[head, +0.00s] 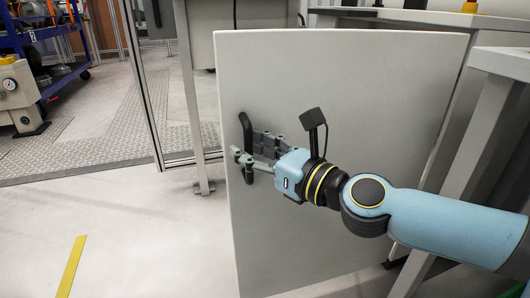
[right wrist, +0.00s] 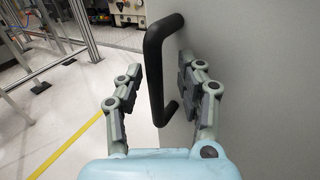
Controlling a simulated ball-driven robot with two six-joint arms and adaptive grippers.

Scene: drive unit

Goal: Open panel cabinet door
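The cabinet door (head: 340,90) is a large flat light-grey panel filling the middle of the head view. A black bar handle (head: 245,130) stands upright near its left edge. My right gripper (head: 247,148) reaches in from the right, in front of the door, with its fingers at the handle. In the right wrist view the handle (right wrist: 154,65) passes between the two spread fingers, with visible gaps on both sides. One finger lies between the handle and the door face (right wrist: 245,80). My left gripper is in neither view.
A grey frame post (head: 480,140) and worktop edge stand right of the door. A metal-framed fence (head: 150,85) and a blue cart (head: 40,45) are at the back left. The floor left of the door is clear, with a yellow stripe (head: 71,265).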

